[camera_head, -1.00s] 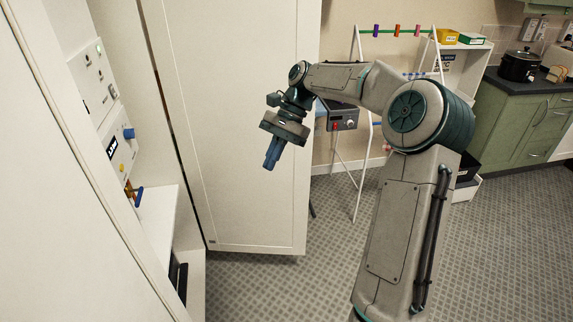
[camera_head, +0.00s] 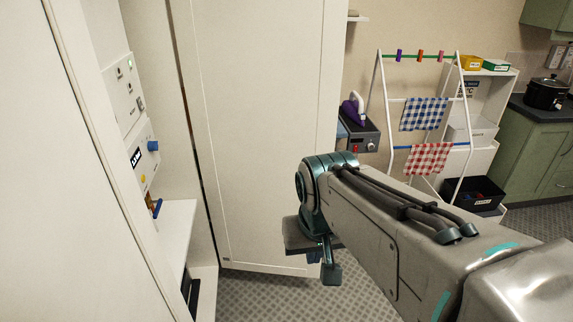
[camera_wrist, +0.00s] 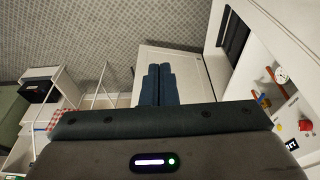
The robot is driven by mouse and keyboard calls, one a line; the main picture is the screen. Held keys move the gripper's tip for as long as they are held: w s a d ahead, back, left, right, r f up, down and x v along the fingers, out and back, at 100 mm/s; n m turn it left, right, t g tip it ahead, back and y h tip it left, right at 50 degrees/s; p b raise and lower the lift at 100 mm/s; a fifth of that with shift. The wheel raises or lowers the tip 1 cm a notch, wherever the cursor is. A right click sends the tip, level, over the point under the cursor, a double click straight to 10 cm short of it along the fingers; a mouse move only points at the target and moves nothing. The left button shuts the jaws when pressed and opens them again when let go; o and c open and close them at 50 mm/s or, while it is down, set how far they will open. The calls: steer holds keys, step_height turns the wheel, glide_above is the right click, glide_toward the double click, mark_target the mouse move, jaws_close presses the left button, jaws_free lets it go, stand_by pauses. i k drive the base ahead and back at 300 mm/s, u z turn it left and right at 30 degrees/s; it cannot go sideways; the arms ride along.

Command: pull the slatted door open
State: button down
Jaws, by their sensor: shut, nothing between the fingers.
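The door (camera_head: 265,130) is a tall white panel standing open beside the cupboard on the left. The face towards me looks plain with a raised border; I see no slats on it. My gripper (camera_head: 313,257) is low by the door's right edge in the head view, partly hidden behind my wrist. In the wrist view, the two dark blue fingers of my gripper (camera_wrist: 158,68) are shut together and empty. They appear in front of a white panel (camera_wrist: 192,62), probably the door. I cannot tell whether they touch it.
The open cupboard holds a white control panel (camera_head: 143,160) and a shelf (camera_head: 180,235). A drying rack (camera_head: 383,85) with checked cloths, an iron (camera_head: 353,108) and a black crate (camera_head: 472,192) stand right of the door. Patterned floor (camera_head: 265,297) shows below the door.

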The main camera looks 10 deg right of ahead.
mark_target(263, 79)
steer(key=k, duration=0.6)
steer(key=z, duration=0.85)
steer(key=i, duration=1.7)
steer(key=u, duration=0.7)
